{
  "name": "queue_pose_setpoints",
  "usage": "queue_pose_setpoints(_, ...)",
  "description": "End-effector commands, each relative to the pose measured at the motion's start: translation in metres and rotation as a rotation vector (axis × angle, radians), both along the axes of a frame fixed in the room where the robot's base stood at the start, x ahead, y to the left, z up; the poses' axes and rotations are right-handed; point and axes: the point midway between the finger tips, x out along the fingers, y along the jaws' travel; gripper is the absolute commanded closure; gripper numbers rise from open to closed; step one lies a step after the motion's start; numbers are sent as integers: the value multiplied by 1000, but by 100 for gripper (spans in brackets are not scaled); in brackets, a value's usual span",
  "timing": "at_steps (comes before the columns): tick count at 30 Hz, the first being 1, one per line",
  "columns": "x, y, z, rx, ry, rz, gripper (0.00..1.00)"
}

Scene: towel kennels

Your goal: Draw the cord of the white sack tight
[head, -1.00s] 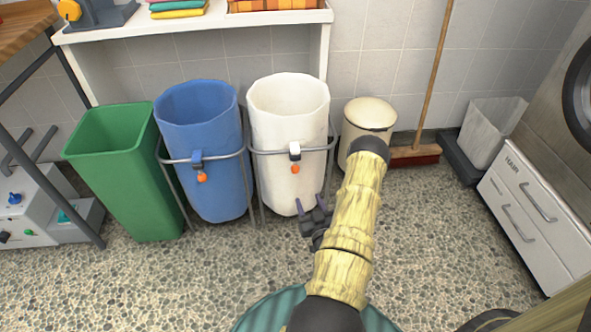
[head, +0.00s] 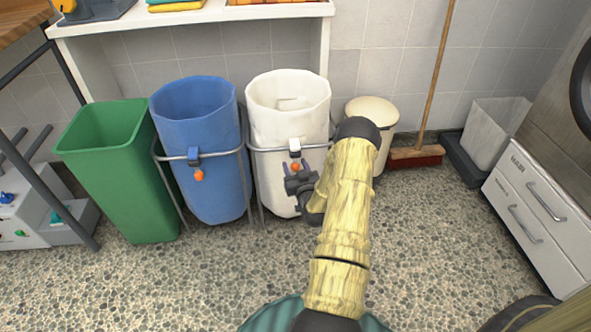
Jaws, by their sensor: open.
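The white sack (head: 275,115) hangs open-mouthed in a grey metal frame (head: 261,184). At its front, just below the rim, is a white cord lock (head: 294,146) with an orange pull (head: 295,167) hanging under it. My gripper (head: 301,166) is in front of the sack, its dark fingers pointing up around the height of the orange pull. The fingers are open and appear one on each side of the pull; I cannot tell the depth between them.
A blue sack (head: 200,115) with its own orange pull stands to the left, then a green bin (head: 110,160). A cream lidded bin (head: 372,112) is behind my arm at right. A broom (head: 434,80) leans on the wall. The floor in front is clear.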

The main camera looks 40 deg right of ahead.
Motion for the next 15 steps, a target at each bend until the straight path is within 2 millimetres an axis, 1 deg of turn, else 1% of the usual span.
queue_pose_setpoints(8, 3, -1, 0, 1, 1, 0, 50)
queue_pose_setpoints(9, 3, -1, 0, 1, 1, 0, 52)
queue_pose_setpoints(11, 3, -1, 0, 0, 1, 0, 64)
queue_pose_setpoints(15, 2, -1, 0, 0, 1, 0, 92)
